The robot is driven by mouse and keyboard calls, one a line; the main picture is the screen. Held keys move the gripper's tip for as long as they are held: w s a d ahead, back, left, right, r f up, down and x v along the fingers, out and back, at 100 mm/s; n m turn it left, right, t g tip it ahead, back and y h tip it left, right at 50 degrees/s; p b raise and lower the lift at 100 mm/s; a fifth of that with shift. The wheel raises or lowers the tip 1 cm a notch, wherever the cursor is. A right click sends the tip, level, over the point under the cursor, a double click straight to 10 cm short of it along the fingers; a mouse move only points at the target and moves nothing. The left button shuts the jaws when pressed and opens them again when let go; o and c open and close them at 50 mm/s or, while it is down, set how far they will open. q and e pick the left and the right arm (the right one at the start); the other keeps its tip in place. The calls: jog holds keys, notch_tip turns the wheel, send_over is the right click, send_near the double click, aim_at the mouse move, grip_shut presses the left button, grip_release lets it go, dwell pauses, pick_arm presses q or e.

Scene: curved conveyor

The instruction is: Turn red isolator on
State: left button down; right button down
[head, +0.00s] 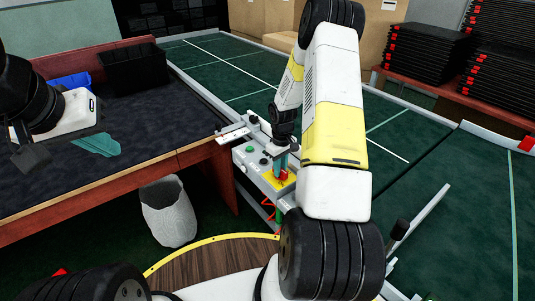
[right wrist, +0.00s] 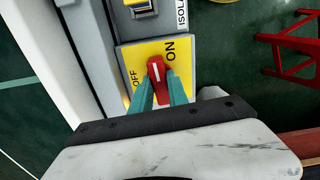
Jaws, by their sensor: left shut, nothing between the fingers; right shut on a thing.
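The red isolator (right wrist: 155,72) is a red rotary handle with a white line on a yellow plate (right wrist: 128,62) marked OFF and ON. In the right wrist view the handle stands roughly upright, its white line tilted slightly, between the two words. My right gripper (right wrist: 159,88) has its teal fingers shut on the handle from both sides. In the head view the isolator (head: 284,176) is at the end of the grey control box (head: 252,165), with my right gripper (head: 281,161) over it. My left gripper (head: 32,155) is shut and empty above the dark table at the left.
The green conveyor (head: 235,65) runs behind the box. Black trays (head: 425,55) are stacked at the right.

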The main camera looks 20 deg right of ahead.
jog(key=shift+w+m, duration=0.1)
jog(key=shift+m, duration=0.5)
jog(key=c, duration=1.3)
grip_release()
jog(key=shift+r, duration=3.9)
